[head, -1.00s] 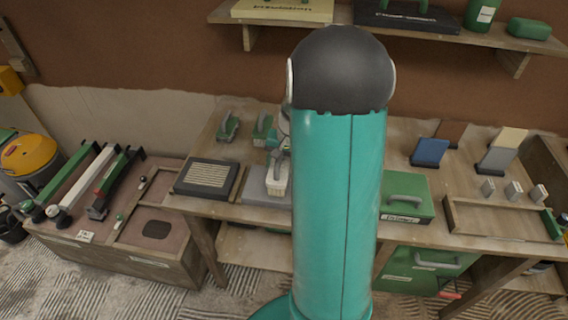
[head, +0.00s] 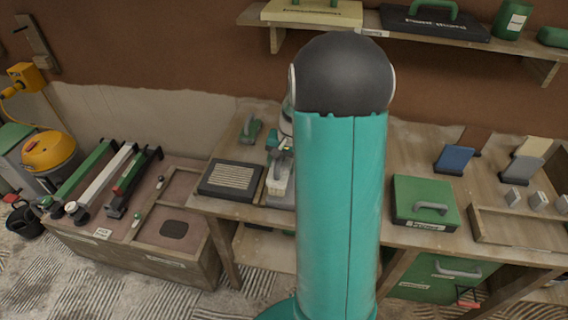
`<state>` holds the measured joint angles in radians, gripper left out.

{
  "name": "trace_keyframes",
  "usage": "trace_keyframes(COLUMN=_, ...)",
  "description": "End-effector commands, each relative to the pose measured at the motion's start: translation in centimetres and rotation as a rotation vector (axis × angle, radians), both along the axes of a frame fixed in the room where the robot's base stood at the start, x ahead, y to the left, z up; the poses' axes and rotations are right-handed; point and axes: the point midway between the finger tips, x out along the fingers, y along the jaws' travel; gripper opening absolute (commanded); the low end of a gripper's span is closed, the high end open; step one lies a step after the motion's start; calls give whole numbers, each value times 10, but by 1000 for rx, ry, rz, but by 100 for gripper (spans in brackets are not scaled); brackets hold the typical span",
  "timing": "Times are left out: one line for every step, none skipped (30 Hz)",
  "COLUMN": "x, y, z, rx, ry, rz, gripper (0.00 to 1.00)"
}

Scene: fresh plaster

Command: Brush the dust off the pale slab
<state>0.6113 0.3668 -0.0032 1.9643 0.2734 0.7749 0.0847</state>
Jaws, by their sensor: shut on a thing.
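The pale grey slab (head: 280,204) lies on the workbench, right of a dark framed panel. My own teal arm hides its right part. My gripper (head: 281,160) is over the slab, partly hidden at the arm's left edge. It is shut on a brush (head: 277,187) with pale bristles pointing down. The bristles are at the slab's left part; I cannot tell whether they touch it. Dust on the slab is too small to make out.
The dark framed panel (head: 230,179) lies close left of the slab. A green tool (head: 250,130) stands behind it. A green case (head: 424,203) and a wooden tray (head: 520,225) are to the right. A low wooden chest (head: 150,245) stands left. A shelf (head: 400,35) hangs above.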

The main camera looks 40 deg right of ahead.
Motion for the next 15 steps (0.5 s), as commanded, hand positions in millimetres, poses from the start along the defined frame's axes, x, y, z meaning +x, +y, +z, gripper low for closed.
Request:
trace_keyframes(x=2, y=1, z=1, rx=0, ry=-1, rz=2, gripper=35)
trace_keyframes(x=3, y=2, z=1, rx=0, ry=0, rz=1, gripper=34)
trace_keyframes(x=2, y=1, z=3, rx=0, ry=-2, rz=1, gripper=34)
trace_keyframes(x=2, y=1, z=4, rx=0, ry=-2, rz=1, gripper=34)
trace_keyframes(x=3, y=0, z=12, rx=-3, ry=-5, rz=1, gripper=34)
trace_keyframes(x=2, y=0, z=21, rx=-4, ry=-5, rz=1, gripper=34)
trace_keyframes(x=2, y=0, z=24, rx=-2, ry=-3, rz=0, gripper=34)
trace_keyframes(x=1, y=0, z=25, rx=0, ry=-2, rz=1, gripper=34)
trace_keyframes(x=1, y=0, z=27, rx=0, ry=-2, rz=2, gripper=34)
trace_keyframes(x=1, y=0, z=29, rx=-1, ry=-1, rz=2, gripper=34)
trace_keyframes(x=1, y=0, z=31, rx=-1, ry=-1, rz=2, gripper=34)
trace_keyframes(x=1, y=0, z=34, rx=-1, ry=-1, rz=3, gripper=34)
trace_keyframes(x=1, y=1, z=37, rx=-1, ry=-1, rz=3, gripper=34)
trace_keyframes(x=2, y=1, z=40, rx=-1, ry=-1, rz=4, gripper=34)
trace_keyframes(x=2, y=1, z=43, rx=-2, ry=-2, rz=5, gripper=34)
